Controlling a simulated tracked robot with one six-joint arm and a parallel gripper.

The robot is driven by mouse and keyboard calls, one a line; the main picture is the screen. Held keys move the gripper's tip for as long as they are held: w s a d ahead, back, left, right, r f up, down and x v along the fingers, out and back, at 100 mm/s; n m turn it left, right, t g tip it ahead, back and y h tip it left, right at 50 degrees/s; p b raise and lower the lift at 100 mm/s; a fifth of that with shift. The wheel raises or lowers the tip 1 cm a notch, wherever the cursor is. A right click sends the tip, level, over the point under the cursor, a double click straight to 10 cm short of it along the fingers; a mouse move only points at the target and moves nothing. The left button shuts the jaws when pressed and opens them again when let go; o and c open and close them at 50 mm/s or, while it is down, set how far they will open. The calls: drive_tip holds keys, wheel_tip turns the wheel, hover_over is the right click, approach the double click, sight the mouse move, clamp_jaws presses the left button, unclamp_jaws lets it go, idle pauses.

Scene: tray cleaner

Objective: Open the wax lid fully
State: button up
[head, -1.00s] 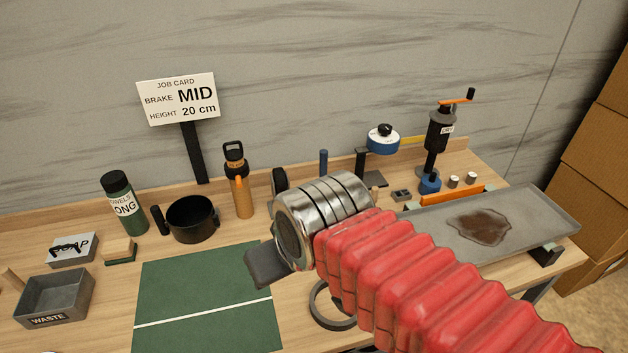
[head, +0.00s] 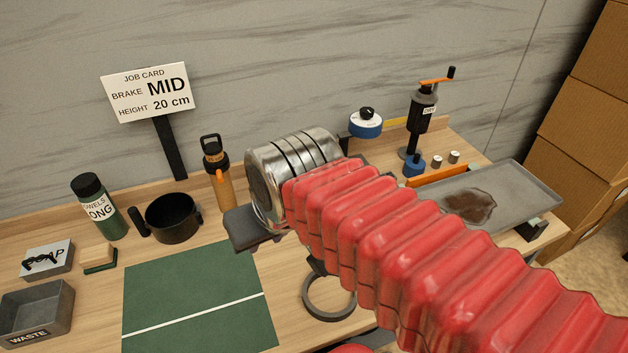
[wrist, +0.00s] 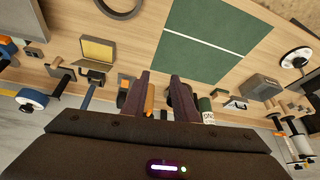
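The wax box shows in the wrist view as a yellow slab (wrist: 98,50) in a dark tray, left of my fingers. A grey hinged piece with a handle, which looks like its lid (wrist: 96,70), stands along one edge; I cannot tell its exact angle. In the head view the wax box is hidden behind my arm. My gripper (wrist: 160,77) has two dark fingers with a clear gap between them. It is empty and apart from the wax box. In the head view only a dark part of it shows.
A green mat (head: 197,300), a black pot (head: 172,220), an orange bottle (head: 220,180) and a dark ring (head: 329,299) are on the bench. A stained tray (head: 515,190) lies at right. A waste bin (head: 38,305) stands at left. The mat is clear.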

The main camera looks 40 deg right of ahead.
drive_tip(key=w+d+m+g, duration=0.6)
drive_tip(key=w+d+m, duration=1.4)
drive_tip(key=d, duration=0.4)
drive_tip(key=shift+w+d+f, duration=0.15)
drive_tip(key=shift+d+f, duration=0.2)
drive_tip(key=shift+f, duration=0.15)
drive_tip(key=f, duration=0.9)
drive_tip(key=s+f, duration=0.1)
drive_tip(key=f, duration=0.3)
drive_tip(key=shift+a+f, duration=0.15)
drive_tip(key=shift+f, duration=0.15)
drive_tip(key=shift+w, duration=0.1)
clamp_jaws()
